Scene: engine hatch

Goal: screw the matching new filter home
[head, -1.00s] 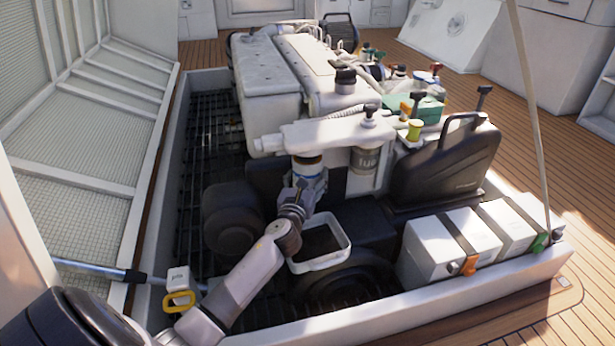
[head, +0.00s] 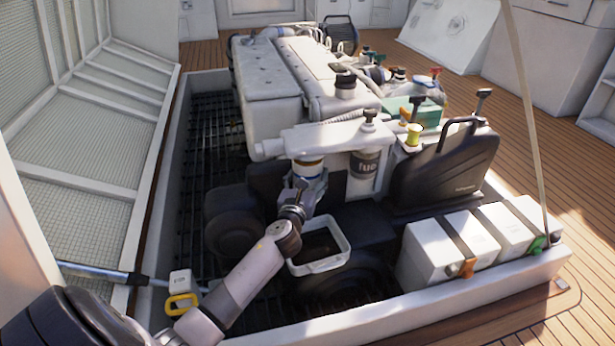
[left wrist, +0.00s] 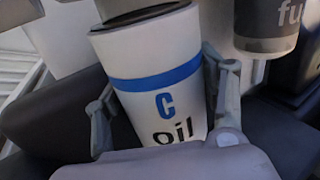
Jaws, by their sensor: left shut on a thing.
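The new filter (left wrist: 160,75) is a white canister with a blue band, a blue letter C and the word oil. It also shows in the head view (head: 307,170), under the left end of the white filter housing (head: 320,137). My left gripper (head: 308,187) is shut on it, with a finger on each side in the left wrist view (left wrist: 165,100). A dark ring shows at the filter's top; I cannot tell whether it is seated. A grey-banded fuel filter (head: 364,172) hangs to its right. My right gripper is not in view.
A white drain tray (head: 325,266) sits below the filter. A black case (head: 447,170) and strapped white batteries (head: 440,248) stand to the right. The hatch coaming (head: 400,312) edges the bay in front.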

